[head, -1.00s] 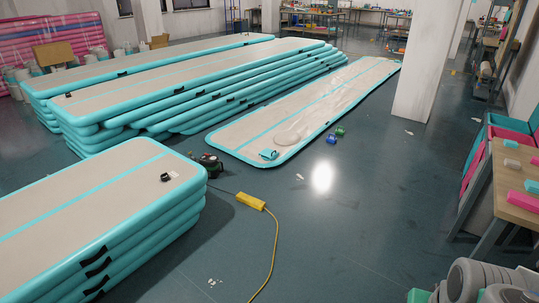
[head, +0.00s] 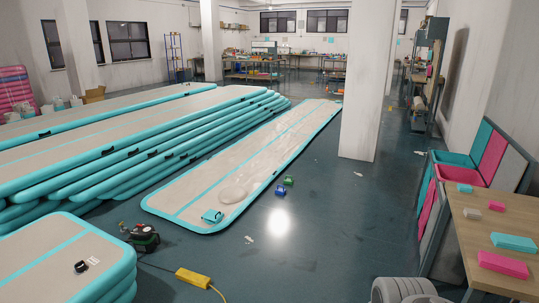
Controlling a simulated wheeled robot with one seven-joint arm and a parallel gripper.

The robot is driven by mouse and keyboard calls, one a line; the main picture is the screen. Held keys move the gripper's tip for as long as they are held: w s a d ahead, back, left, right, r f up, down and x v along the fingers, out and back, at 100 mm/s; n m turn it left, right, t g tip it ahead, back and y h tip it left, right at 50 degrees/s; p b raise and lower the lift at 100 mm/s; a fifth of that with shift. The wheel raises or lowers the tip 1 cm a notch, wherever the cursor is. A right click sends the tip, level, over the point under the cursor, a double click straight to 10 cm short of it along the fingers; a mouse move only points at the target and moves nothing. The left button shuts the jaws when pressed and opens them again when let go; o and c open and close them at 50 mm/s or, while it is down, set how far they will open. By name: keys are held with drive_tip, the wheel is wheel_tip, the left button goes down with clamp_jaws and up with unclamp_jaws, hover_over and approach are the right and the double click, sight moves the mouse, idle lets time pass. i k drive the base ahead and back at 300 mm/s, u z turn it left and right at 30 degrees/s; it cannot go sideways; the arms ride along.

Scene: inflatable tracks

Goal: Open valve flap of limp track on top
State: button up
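A long, flat, wrinkled pale track with teal edges (head: 270,150) lies on the floor in the middle of the head view. It looks limp. A round pale patch (head: 232,194) and a small teal object (head: 212,216) are at its near end; I cannot make out a valve flap there. At the lower left, the top track of a nearer stack (head: 35,262) looks firm and has a small black round fitting (head: 80,267) beside a white label.
A dark pump-like machine (head: 142,237) and a yellow power strip (head: 193,277) with a cable lie on the floor. A larger track stack (head: 130,140) is at left. A white pillar (head: 368,85) and a workbench (head: 490,220) are to the right. Floor between is mostly clear.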

sight(213, 215)
drive_tip(key=u, duration=0.4)
drive_tip(key=i, duration=3)
drive_tip(key=u, duration=0.45)
drive_tip(key=i, duration=2.05)
drive_tip(key=z, duration=0.05)
